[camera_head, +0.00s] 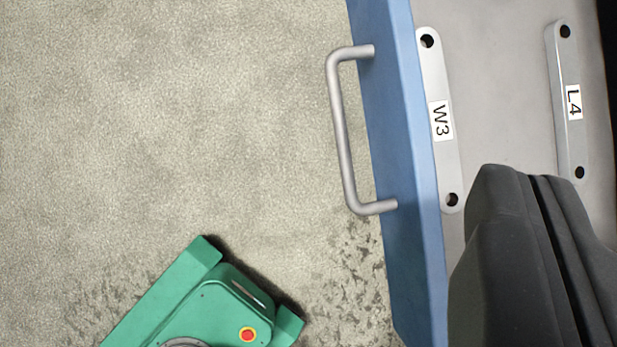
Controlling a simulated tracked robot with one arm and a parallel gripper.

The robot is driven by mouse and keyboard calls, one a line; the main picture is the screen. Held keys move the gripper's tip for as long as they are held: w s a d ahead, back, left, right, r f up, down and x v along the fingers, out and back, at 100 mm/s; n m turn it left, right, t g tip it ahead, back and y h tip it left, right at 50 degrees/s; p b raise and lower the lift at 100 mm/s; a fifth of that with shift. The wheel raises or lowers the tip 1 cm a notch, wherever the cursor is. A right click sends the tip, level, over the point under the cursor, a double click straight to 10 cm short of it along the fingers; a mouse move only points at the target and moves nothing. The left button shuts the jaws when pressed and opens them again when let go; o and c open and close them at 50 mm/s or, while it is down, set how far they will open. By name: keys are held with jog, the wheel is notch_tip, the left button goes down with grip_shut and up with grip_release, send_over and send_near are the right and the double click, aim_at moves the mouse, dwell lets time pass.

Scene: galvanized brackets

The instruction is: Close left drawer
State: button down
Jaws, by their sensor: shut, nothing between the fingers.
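A drawer with a blue front (408,170) stands open at the right of the view. A grey bar handle (342,135) is fixed to the outer, left side of the front. Inside the drawer lie two galvanized brackets, one labelled W3 (438,165) beside the front and one labelled L4 (568,90) farther right. My dark gripper (505,180) is at the lower right, over the drawer's inside, with its fingers together and empty. It hides part of the drawer floor. Whether it touches the drawer cannot be told.
My green base (205,310) shows at the lower left, with a red button on it. The grey speckled floor (160,120) left of the drawer is clear, with darker stains near the base. A dark edge runs along the far right.

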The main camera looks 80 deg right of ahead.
jog(key=n+g+b, duration=0.1)
jog(key=n+b, duration=0.1)
send_near(372, 101)
jog(key=shift+b+x, duration=1)
jog(key=shift+x, duration=1.4)
jog(key=shift+a, duration=0.1)
